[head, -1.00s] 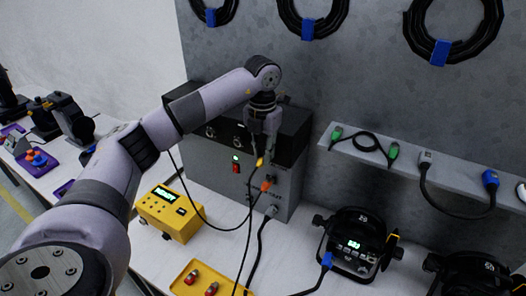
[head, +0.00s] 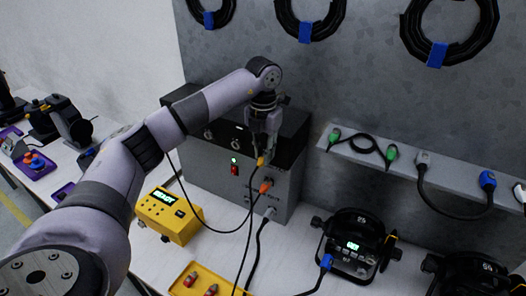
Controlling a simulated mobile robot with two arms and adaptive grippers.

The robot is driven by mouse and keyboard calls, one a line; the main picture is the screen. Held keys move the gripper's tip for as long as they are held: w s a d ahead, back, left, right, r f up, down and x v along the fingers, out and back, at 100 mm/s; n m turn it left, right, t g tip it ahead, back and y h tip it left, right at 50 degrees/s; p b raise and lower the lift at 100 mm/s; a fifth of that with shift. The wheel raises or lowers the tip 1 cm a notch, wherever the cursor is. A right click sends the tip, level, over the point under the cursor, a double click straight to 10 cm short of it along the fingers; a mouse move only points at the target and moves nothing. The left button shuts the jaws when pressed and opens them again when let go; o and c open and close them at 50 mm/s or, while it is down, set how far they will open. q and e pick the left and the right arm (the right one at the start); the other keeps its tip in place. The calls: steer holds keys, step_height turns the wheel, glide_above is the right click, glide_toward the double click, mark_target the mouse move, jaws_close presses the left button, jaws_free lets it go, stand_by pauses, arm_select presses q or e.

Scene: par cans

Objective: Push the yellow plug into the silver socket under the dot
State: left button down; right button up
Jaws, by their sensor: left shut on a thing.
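My left gripper (head: 262,151) is shut on the yellow plug (head: 261,161), in front of the grey box. The plug's dark cable hangs down from it. The silver socket under the dot cannot be made out; the gripper and plug cover part of the box's front. An orange plug (head: 265,187) sits at the box front just below the yellow one, and a grey plug (head: 270,213) is lower down. I cannot tell whether the yellow plug touches the box. My right gripper is not in view.
The grey box (head: 211,178) has a green light and red switch. A yellow meter (head: 170,213) stands at its left, a yellow tray (head: 190,266) in front. Black par cans (head: 352,246) stand at right. A shelf (head: 400,166) holds green, grey and blue plugs. Cables hang across the front.

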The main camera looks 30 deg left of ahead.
arm_select(q)
steer(key=c, duration=1.4)
jaws_free()
steer(key=shift+r, duration=0.1)
step_height(320, 180, up, 12)
steer(key=shift+s, duration=0.1)
